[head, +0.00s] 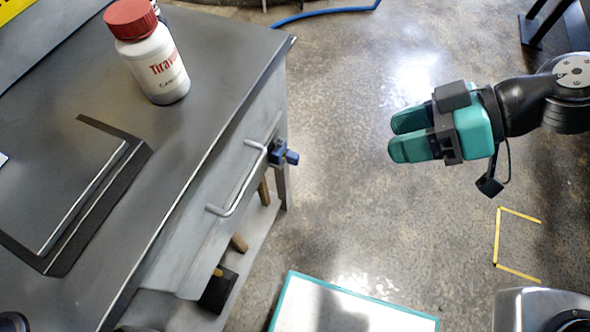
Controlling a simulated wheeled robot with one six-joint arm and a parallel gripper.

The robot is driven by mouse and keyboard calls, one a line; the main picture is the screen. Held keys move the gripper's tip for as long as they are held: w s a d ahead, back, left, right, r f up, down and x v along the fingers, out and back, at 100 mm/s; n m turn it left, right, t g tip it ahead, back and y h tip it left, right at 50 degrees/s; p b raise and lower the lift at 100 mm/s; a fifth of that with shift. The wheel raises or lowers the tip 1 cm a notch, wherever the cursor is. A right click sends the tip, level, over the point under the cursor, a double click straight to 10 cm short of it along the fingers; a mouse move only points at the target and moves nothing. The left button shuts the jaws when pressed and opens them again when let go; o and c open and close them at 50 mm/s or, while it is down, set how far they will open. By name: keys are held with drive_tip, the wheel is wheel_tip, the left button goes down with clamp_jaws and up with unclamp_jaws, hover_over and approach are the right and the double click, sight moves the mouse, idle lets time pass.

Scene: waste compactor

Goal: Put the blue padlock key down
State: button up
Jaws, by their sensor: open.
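My gripper (397,135) is at the right, above the floor, with its teal fingers pointing left. It is open, and I see nothing held between the fingers. A small dark blue object (283,154) sits at the bench front, beside the upper end of the drawer handle. It looks like the blue padlock; I cannot tell whether a key is in it. No separate blue key can be made out. My gripper is well apart from the blue object, to its right.
The metal workbench (190,45) fills the left, with a red-capped white bottle (160,65) and a dark-framed plate (60,200) on top. A metal handle (238,183) juts from its front. A teal-edged white panel (345,308) lies below. Floor between bench and gripper is clear.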

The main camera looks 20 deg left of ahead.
drive_tip(key=w+a+f+t+y+b, duration=0.1)
drive_tip(key=w+f+t+b, duration=0.15)
drive_tip(key=f, duration=0.45)
drive_tip(key=w+f+t+y+b, duration=0.1)
drive_tip(key=f+y+b, duration=0.15)
drive_tip(key=f, duration=0.55)
drive_tip(key=n, duration=0.1)
approach(294, 155)
drive_tip(key=a, duration=0.4)
drive_tip(key=shift+h, duration=0.35)
drive_tip(key=x, duration=0.6)
drive_tip(key=shift+w+d+f, duration=0.2)
drive_tip(key=shift+f, duration=0.2)
clamp_jaws()
